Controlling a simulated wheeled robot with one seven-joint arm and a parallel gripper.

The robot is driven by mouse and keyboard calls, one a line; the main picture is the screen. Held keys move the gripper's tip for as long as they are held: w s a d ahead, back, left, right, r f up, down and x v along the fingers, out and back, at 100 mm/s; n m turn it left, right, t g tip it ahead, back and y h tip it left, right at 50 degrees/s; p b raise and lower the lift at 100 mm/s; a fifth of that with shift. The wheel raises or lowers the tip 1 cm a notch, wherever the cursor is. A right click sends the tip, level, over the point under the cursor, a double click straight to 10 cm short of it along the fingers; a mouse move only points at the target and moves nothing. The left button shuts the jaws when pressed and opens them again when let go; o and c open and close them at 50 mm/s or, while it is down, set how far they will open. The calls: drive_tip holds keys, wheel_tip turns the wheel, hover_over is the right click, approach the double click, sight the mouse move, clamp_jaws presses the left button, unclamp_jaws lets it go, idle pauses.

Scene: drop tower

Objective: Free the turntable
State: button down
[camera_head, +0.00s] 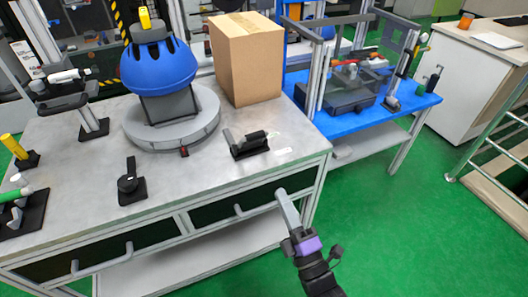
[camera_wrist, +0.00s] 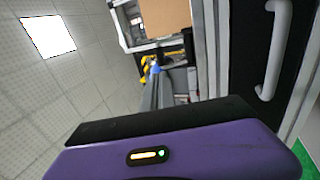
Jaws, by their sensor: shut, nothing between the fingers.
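The turntable (camera_head: 205,125) is a round grey disc on the metal workbench, at the upper left in the head view. A blue ribbed dome (camera_head: 158,66) with a yellow top stands on it, on a dark block. A small dark and red part (camera_head: 183,151) sits at the turntable's front rim; its exact form is too small to tell. My gripper (camera_head: 281,193) is shut and empty, in front of the bench's right drawer and apart from the turntable. Its closed fingers (camera_wrist: 150,88) also show in the wrist view, where I cannot make out the turntable.
A cardboard box (camera_head: 246,62) stands right of the turntable. A black clamp-like fixture (camera_head: 249,144) and a black knob on a plate (camera_head: 130,183) are near the bench front. A drawer handle (camera_wrist: 275,50) is close to my gripper. Green floor (camera_head: 400,220) lies clear to the right.

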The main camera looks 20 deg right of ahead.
idle(0.3)
drive_tip(key=x, duration=1.4)
drive_tip(key=shift+r+p, duration=0.1)
drive_tip(key=shift+p, duration=0.35)
